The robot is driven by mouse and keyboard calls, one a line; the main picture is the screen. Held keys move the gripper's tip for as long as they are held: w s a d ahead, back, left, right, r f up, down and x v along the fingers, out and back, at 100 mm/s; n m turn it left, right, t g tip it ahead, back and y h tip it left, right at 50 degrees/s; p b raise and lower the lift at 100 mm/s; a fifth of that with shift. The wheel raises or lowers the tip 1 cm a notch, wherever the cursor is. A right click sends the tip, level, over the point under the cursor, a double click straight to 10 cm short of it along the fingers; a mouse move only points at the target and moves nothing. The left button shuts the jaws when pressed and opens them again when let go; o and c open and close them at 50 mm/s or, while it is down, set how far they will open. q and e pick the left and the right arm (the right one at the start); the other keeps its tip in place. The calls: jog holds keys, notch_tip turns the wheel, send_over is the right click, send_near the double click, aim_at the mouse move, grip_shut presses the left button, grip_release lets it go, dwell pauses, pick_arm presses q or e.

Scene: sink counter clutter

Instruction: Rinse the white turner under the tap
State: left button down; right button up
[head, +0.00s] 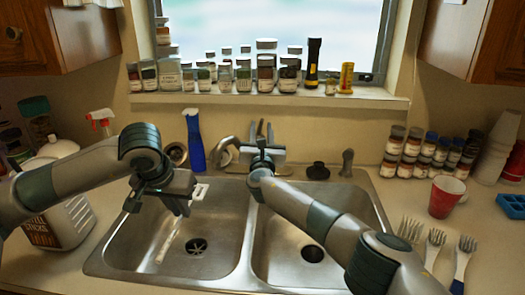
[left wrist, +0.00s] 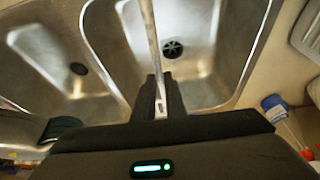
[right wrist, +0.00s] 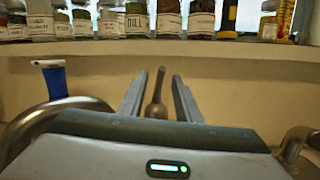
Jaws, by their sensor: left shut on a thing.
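My left gripper (head: 186,208) is shut on the white turner (left wrist: 152,50), above the left basin. A long pale length of it runs up out of the left wrist view. My right gripper (head: 262,133) is open at the tap's base. A grey lever-like piece (right wrist: 157,97) shows between its fingers, apart from both. No running water is clear.
The double sink has a left basin with a drain (head: 196,246) and a right basin with a drain (head: 312,253). Jars line the sill. A red cup (head: 446,196) and several forks and brushes lie at right.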

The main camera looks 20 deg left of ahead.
jog(key=v, duration=1)
jog(key=shift+s+d, duration=0.2)
jog(key=shift+s, duration=0.1)
jog(key=shift+f, duration=0.15)
pick_arm(q)
jog(key=shift+r, duration=0.1)
dwell(0.5)
